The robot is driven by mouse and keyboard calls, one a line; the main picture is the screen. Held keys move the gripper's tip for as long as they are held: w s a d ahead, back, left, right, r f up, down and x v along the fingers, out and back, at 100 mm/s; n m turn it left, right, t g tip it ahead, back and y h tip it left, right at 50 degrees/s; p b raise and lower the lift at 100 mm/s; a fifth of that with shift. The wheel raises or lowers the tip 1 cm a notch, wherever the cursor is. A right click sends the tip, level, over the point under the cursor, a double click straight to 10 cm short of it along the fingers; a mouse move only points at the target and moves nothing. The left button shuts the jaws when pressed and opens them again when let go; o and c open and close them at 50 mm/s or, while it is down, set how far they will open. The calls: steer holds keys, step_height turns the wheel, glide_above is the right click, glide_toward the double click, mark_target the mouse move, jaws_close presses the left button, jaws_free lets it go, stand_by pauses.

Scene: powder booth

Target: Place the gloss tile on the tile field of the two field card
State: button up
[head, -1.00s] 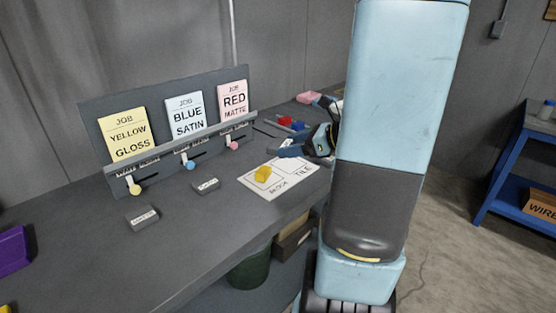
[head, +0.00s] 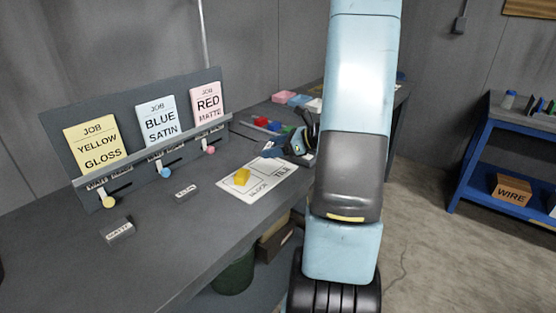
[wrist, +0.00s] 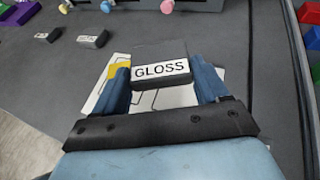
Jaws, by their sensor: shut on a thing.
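My gripper (wrist: 164,88) is shut on the gloss tile (wrist: 162,72), a dark grey block with a white face reading GLOSS, in the wrist view. The tile is between the fingertips, above the white two field card (wrist: 178,98) and hiding part of it. In the head view, my gripper (head: 273,152) is over the far end of the card (head: 249,194), near its TILE field; the tile is not clear there. Whether the tile touches the card, I cannot tell.
Two other grey label tiles, one reading MATTE (head: 118,231) and another (head: 186,194), lie left of the card. A rack (head: 66,166) with yellow, blue and red job cards stands behind them. Red (head: 260,121) and other coloured blocks lie beyond my gripper.

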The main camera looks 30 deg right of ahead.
mark_target(275, 166)
steer(key=shift+w+d+f, duration=0.3)
steer(key=shift+w+f, duration=0.1)
steer(key=shift+f, duration=0.2)
steer(key=shift+w+d+f, duration=0.3)
steer(key=shift+w+f, duration=0.05)
steer(key=shift+f, duration=0.2)
steer(key=shift+w+d+f, duration=0.3)
steer(key=shift+w+f, duration=0.1)
steer(key=shift+f, duration=0.2)
steer(key=shift+w+f, duration=0.1)
steer(key=shift+f, duration=1.55)
steer(key=shift+f, duration=0.2)
steer(key=o, duration=1)
steer(key=shift+f, duration=0.1)
steer(key=shift+c, duration=0.2)
steer(key=shift+o, duration=0.6)
steer(key=shift+f, duration=0.1)
